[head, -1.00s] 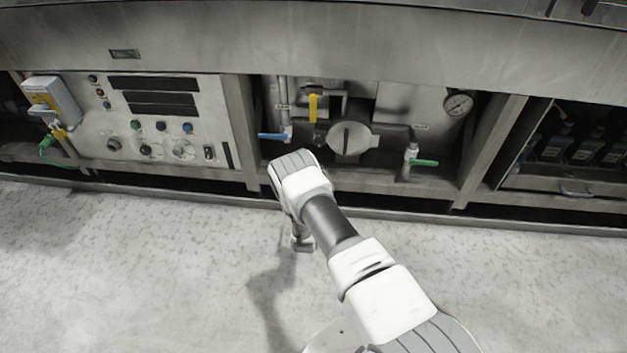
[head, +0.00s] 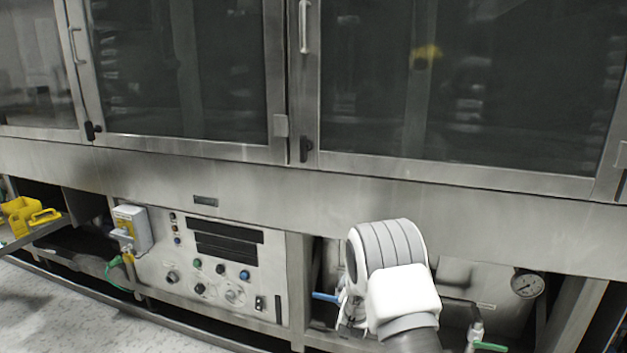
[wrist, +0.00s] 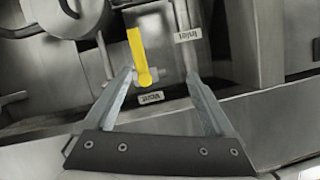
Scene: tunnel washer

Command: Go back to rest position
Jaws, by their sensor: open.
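My gripper (wrist: 158,76) is open in the wrist view, its two grey fingers spread with nothing between them. A yellow valve handle (wrist: 138,55) shows past the fingers and between them in the picture; I see no contact. In the head view my arm's white and grey wrist covers the middle of the valve bay, and the yellow handle and most of my gripper are hidden there. A blue valve handle (head: 326,297) shows left of my arm, and a green valve handle (head: 490,346) is low on the right.
The washer's steel front beam (head: 250,176) runs across above the bay, with large glass doors (head: 180,70) over it. A pressure gauge (head: 527,284) is right of my arm. A control panel (head: 215,265) and grey switch box (head: 132,229) are left. Open floor (head: 40,320) shows lower left.

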